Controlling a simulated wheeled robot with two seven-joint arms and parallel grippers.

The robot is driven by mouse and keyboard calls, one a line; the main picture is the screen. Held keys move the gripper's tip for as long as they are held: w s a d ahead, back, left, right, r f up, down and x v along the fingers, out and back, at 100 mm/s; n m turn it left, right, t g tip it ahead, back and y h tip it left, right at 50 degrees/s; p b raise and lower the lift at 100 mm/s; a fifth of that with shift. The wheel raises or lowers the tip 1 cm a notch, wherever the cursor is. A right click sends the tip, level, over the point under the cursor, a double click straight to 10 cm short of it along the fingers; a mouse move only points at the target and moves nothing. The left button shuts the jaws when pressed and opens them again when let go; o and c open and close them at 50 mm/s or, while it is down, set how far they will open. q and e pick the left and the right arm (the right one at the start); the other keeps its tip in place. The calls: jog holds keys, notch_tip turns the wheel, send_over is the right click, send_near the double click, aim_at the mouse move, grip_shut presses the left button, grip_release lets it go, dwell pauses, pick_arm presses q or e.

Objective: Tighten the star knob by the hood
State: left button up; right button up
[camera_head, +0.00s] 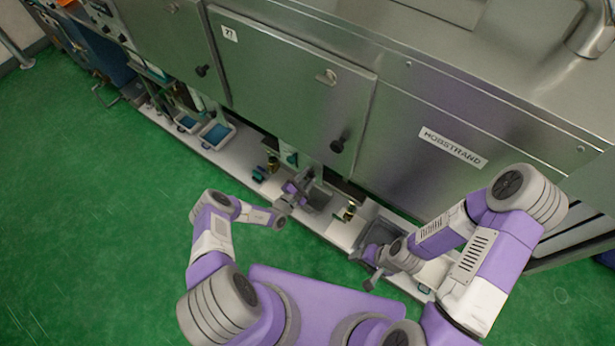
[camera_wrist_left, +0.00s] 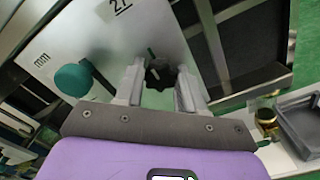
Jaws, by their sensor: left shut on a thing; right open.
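The black star knob (camera_wrist_left: 160,74) sits on a pale metal plate (camera_wrist_left: 110,40) marked "27" and "mm" in the left wrist view. My left gripper (camera_wrist_left: 161,90) is shut on the knob, one finger at each side. In the head view my left gripper (camera_head: 302,184) is at the machine's low front ledge and hides the knob. The steel hood (camera_head: 290,85) is above it, its doors closed. My right gripper (camera_head: 373,268) is open and empty near the ledge, further right.
A gold-and-green jar (camera_head: 349,212) and a grey tray (camera_head: 372,232) are on the ledge to the right. Blue-filled trays (camera_head: 216,133) are to the left. Green floor (camera_head: 110,220) is clear.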

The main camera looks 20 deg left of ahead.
pick_arm(q)
jog(key=o, duration=1)
jog(key=shift+o, duration=0.2)
jog(key=v, duration=0.7)
jog(key=shift+s+p, duration=0.3)
jog(key=shift+p, duration=0.05)
jog(key=shift+a, duration=0.1)
